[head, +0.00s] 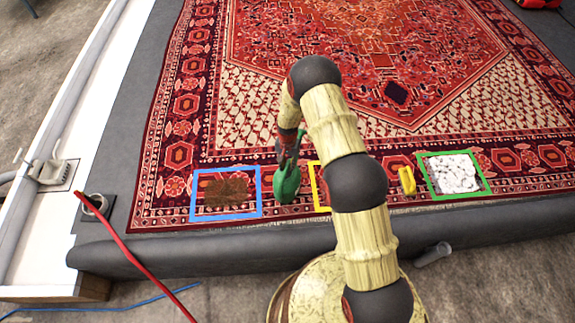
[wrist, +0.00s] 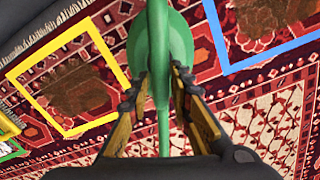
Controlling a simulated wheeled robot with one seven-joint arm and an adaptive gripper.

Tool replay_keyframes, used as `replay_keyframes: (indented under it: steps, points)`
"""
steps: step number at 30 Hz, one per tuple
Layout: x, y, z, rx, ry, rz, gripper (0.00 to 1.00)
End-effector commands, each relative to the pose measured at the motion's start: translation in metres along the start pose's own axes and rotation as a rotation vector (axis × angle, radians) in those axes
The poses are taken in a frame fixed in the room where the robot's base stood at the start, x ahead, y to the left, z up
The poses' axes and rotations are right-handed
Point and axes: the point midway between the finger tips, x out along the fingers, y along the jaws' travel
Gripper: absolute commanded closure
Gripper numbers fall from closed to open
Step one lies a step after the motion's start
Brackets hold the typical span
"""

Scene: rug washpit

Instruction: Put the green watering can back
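The green watering can (head: 286,186) is in front of the rug's near border, between the blue frame (head: 258,194) and the yellow frame (head: 318,190) in the head view. In the wrist view the green can (wrist: 160,45) fills the top middle, with its thin green part running down between my fingers. My gripper (wrist: 160,82) has both fingertips against that part from either side and looks shut on it. The arm hides much of the yellow frame in the head view. I cannot tell whether the can touches the rug.
The blue frame holds a brown patch; a brown patch also shows inside the yellow frame (wrist: 24,75). A green frame (head: 484,183) with white pebbles (head: 454,174) lies right, beside a small yellow object (head: 406,181). A red hose (head: 135,258) crosses the left front. The rug (head: 215,125) beyond is clear.

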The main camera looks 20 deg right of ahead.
Motion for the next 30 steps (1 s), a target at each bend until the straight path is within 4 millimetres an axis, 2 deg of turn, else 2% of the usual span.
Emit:
replay_keyframes:
  steps: [5, 16, 20, 30]
  points:
    - [0.0, 0.0, 0.0, 0.0, 0.0, 0.0, 0.67]
    - [-0.005, 0.0, 0.0, 0.0, 0.001, -0.001, 0.66]
    - [-0.023, -0.001, -0.001, 0.0, 0.003, -0.002, 0.66]
    - [-0.092, 0.0, -0.001, 0.0, 0.002, -0.001, 0.66]
